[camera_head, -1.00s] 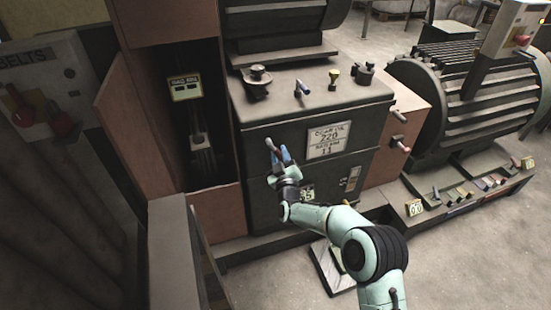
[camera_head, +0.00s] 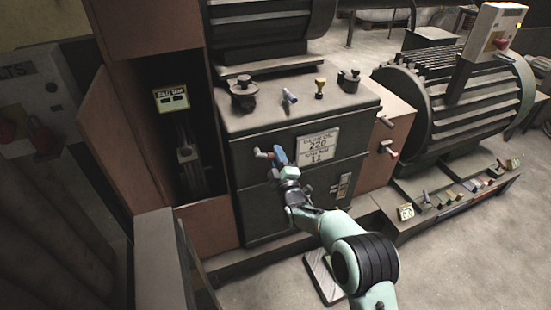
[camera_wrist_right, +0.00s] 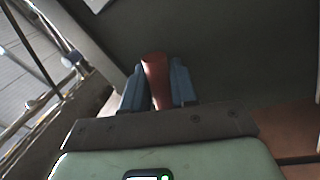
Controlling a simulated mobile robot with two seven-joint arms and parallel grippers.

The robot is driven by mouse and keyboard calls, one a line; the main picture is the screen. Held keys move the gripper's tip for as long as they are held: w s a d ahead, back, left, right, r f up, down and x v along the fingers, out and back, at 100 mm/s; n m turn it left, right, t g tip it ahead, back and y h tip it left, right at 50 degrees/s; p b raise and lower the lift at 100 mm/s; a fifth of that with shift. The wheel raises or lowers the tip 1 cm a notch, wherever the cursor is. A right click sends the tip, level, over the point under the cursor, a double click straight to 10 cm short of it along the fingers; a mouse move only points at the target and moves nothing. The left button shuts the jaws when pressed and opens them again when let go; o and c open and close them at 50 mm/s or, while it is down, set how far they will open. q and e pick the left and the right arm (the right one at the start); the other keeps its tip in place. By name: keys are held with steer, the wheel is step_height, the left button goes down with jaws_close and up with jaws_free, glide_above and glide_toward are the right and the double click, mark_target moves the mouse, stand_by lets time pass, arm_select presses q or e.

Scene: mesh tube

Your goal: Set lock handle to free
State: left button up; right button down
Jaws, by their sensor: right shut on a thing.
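My right gripper (camera_head: 278,157) is at the dark front panel of the machine, left of the white lettered plate. In the right wrist view its two blue fingers (camera_wrist_right: 159,88) are shut on a reddish-brown handle (camera_wrist_right: 155,75), one finger on each side. In the head view a small light grey part of the lever (camera_head: 260,152) shows just left of the fingertips; the grip is mostly hidden by the fingers. I cannot tell from these views which lock position the handle is in. My left gripper is not in view.
The white lettered plate (camera_head: 318,146) is right of the gripper. Knobs and a short lever (camera_head: 289,96) stand on the machine's top. Red-tipped levers (camera_head: 387,149) stick out at its right side. A ribbed motor (camera_head: 455,103) stands at right; bare floor (camera_head: 450,260) lies in front.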

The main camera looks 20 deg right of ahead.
stand_by(0.4)
steer(key=c, duration=1)
jaws_free()
steer(key=shift+c, duration=0.2)
steer(key=shift+s, duration=0.1)
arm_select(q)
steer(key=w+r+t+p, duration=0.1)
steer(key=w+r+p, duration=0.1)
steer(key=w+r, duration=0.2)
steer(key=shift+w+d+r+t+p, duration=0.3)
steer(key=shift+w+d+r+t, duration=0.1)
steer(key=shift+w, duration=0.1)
arm_select(e)
steer(key=s+f, duration=0.2)
steer(key=s, duration=1.1)
steer(key=shift+a+f, duration=0.2)
steer(key=shift+a, duration=0.05)
